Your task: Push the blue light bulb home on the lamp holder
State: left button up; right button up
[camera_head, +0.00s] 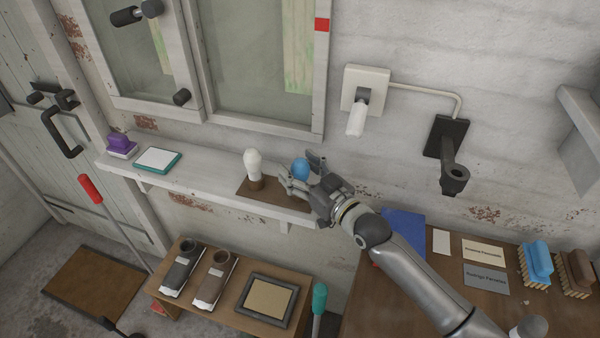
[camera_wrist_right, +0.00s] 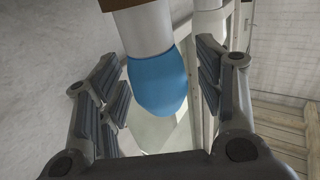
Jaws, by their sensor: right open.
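The blue light bulb (camera_head: 300,168) stands on a brown board (camera_head: 257,191) on the wall shelf, partly hidden by my right gripper (camera_head: 302,176). The right gripper is open, with its fingers around the bulb. In the right wrist view the blue bulb (camera_wrist_right: 158,85) and its white neck lie between the spread pads, with a visible gap at the right. A black lamp holder (camera_head: 454,175) is on the wall at right and shows no bulb. A white wall fitting (camera_head: 366,88) beside it holds a white bulb (camera_head: 356,120). My left gripper is not in view.
Another white bulb (camera_head: 252,163) stands upright on the board, left of the blue one. A purple item (camera_head: 119,143) and a teal-framed tray (camera_head: 157,160) lie farther left on the shelf. A table (camera_head: 375,300) with brushes and cards is below right. The wall between shelf and holder is clear.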

jog(key=c, duration=1.1)
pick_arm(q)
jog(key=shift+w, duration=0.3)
pick_arm(e)
jog(key=shift+r, duration=0.1)
